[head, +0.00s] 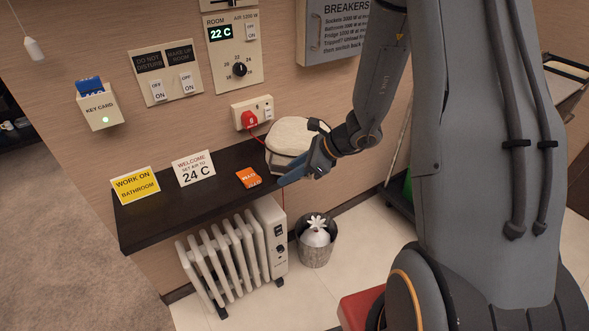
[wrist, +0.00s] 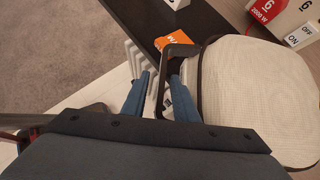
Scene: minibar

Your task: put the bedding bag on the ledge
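The bedding bag (head: 294,133) is cream with dark piping and a dark handle. In the head view it is at the right end of the dark ledge (head: 190,205), against the wall side; my gripper partly hides its lower front, so I cannot tell whether it rests on the ledge. My gripper (head: 292,180) is in front of the bag with its blue fingers pointing left.
A yellow sign (head: 135,186), a white welcome card (head: 194,168) and an orange packet (head: 249,177) are on the ledge. A red plug (head: 249,119) with a cord is above it. A radiator (head: 222,257) and a metal bin (head: 316,250) stand below.

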